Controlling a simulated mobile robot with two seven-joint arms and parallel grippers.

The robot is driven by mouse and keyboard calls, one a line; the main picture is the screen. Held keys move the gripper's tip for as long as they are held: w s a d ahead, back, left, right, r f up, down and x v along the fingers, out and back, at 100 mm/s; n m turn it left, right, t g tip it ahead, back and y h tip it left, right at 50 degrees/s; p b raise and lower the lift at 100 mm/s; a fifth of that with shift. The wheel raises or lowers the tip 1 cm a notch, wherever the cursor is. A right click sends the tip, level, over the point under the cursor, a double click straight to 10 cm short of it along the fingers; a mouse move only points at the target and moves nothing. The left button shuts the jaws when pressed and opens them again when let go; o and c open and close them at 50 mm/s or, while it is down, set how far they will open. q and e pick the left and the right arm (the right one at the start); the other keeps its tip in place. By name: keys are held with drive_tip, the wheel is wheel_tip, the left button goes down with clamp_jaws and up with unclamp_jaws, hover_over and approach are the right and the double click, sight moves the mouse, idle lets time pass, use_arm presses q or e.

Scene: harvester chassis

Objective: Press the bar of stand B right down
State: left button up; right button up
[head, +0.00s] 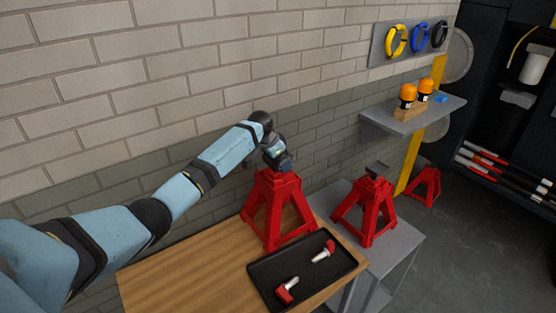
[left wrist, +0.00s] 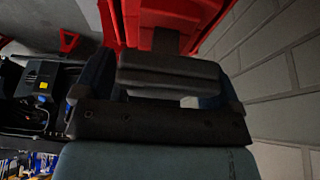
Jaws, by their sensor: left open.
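A red jack stand (head: 277,205) stands upright on the wooden table. My left gripper (head: 275,155) is at the top of this stand and hides its upper end. In the left wrist view the open fingers (left wrist: 160,85) are on either side of a dark grey block (left wrist: 168,72), with a dark post and the red stand (left wrist: 165,14) behind it. I cannot tell whether the fingers touch the block. A second red stand (head: 366,212) is on the grey table, with a dark bar (head: 377,169) at its top. No letters are readable on the stands. My right gripper is not in view.
A black tray (head: 262,272) on the wooden table (head: 190,272) holds two red-and-silver pins (head: 287,290). The grey table (head: 404,244) adjoins it. A third red stand (head: 426,187) is farther back. A wall shelf (head: 405,124) holds orange-topped bottles (head: 407,96). The brick wall is close behind.

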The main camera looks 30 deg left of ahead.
use_arm(q)
drive_tip(key=b+v, duration=0.2)
drive_tip(key=v, duration=1.1)
drive_tip(key=shift+r, duration=0.3)
drive_tip(key=shift+s+a, duration=0.1)
drive_tip(key=shift+s, duration=0.05)
